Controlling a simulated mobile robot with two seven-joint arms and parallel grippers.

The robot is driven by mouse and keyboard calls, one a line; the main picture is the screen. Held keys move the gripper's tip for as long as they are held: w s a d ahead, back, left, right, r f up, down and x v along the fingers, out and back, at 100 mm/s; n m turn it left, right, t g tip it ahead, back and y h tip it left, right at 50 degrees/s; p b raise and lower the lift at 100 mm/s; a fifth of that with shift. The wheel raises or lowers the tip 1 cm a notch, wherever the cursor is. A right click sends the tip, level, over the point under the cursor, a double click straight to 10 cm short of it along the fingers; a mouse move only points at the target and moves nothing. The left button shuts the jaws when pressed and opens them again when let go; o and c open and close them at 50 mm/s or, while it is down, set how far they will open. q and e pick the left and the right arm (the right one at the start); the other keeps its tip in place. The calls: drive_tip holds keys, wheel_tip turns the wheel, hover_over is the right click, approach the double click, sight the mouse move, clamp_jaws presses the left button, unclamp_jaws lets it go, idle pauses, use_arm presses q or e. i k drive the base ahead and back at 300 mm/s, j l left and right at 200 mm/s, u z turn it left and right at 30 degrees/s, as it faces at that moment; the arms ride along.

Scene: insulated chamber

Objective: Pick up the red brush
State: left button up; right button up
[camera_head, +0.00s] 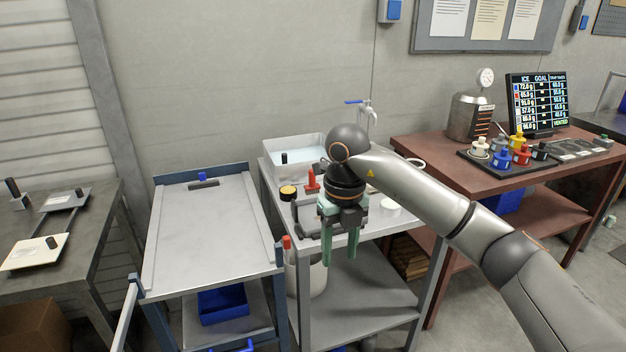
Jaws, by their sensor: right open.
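A small red upright object (312,182) stands on the grey table beside the basin, just left of my right gripper. Another small red piece (287,242) shows at the table's front left corner, above a pale bucket. Both are too small to tell which one is the red brush. My right gripper (340,258) has green fingers pointing down, apart and empty, in front of the table's front edge. It hides part of the tabletop. My left gripper is not in view.
A white water basin (296,155) with a tap stands at the back of the grey table. A black-and-yellow round pot (288,192) is near its left edge. An almost clear grey cart (205,225) stands left. A red-brown bench (460,160) with colored bottles stands right.

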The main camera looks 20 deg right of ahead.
sight(312, 188)
drive_tip(key=i+l+u, duration=0.15)
drive_tip(key=l, duration=0.25)
drive_tip(key=i+l+u, duration=0.15)
drive_tip(key=i+l, duration=0.2)
drive_tip(key=i+l+u, duration=0.1)
drive_tip(key=i+l, duration=0.65)
